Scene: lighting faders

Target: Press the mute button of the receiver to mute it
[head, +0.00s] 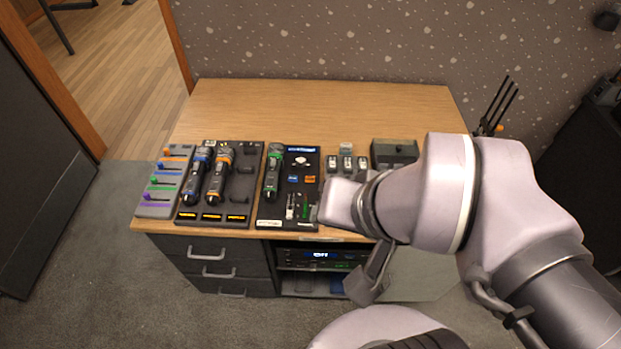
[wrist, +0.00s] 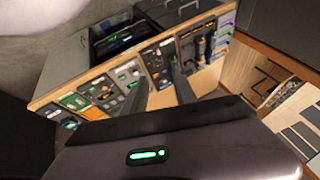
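A dark unit with a lit blue display, which looks like the receiver (head: 322,255), sits in the open shelf under the desktop in the head view. It also shows near the top left of the wrist view (wrist: 117,40). Its mute button is too small to make out. My gripper (wrist: 162,92) shows in the wrist view as two dark fingers spread apart, with nothing seen between them. The fingers overlap the view of the desktop panels and look apart from the receiver. In the head view my fingers cannot be made out clearly; my arm covers the desk's right front.
The wooden desk (head: 320,105) carries a grey fader panel (head: 163,183), a dark tray (head: 243,196) with two microphones, a black panel (head: 300,190) and small devices at right. Drawers (head: 215,262) stand left of the shelf. Carpet (head: 115,240) is clear at left.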

